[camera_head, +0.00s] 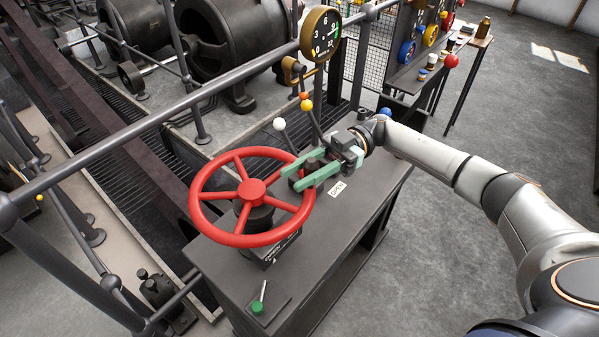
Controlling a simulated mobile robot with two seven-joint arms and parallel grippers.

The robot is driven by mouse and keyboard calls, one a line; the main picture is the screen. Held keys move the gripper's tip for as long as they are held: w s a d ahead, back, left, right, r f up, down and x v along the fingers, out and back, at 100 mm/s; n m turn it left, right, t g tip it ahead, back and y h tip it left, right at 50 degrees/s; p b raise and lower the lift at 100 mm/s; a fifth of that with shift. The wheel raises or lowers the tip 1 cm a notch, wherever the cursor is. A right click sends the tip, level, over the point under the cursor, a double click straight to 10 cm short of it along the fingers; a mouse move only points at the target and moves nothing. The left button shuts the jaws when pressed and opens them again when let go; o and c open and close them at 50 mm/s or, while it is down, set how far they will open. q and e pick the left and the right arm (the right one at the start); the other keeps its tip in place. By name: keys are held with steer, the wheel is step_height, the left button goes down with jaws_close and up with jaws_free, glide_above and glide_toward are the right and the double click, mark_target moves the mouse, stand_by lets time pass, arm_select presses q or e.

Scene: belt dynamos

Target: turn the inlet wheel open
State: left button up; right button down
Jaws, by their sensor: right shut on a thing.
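The red inlet wheel (251,191) lies nearly flat, with a round hub and several spokes, on a dark pedestal on the dark bench (225,262). My right gripper (293,180), with pale green fingers, reaches in from the right and is shut on the right side of the wheel's rim. The fingers and a dark part between them partly hide the rim there. A white label reading OPEN (338,188) lies on the bench just right of the gripper. My left gripper is not in view.
A round gauge (320,34) stands behind the bench by a grey railing (120,132). A green-knobbed lever (257,307) is at the bench's front. Open floor lies to the right.

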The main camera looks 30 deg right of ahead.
steer(key=shift+s+d+f, duration=0.1)
steer(key=shift+d, duration=0.2)
stand_by(0.6)
steer(key=c, duration=0.9)
jaws_free()
steer(key=shift+o, duration=1.3)
steer(key=shift+s+d, duration=0.15)
steer(key=shift+d, duration=0.1)
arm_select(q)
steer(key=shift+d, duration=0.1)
arm_select(e)
steer(key=shift+o, duration=0.6)
steer(key=shift+a, duration=0.2)
steer(key=b+v, duration=0.6)
steer(key=v, duration=0.6)
steer(key=shift+d, duration=0.2)
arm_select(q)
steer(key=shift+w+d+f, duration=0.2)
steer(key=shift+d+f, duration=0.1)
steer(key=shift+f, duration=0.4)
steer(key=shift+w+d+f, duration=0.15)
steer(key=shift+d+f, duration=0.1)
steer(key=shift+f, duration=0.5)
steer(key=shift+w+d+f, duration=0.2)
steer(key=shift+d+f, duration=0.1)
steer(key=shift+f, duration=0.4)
arm_select(e)
steer(key=shift+d, duration=0.1)
steer(key=shift+c, duration=0.3)
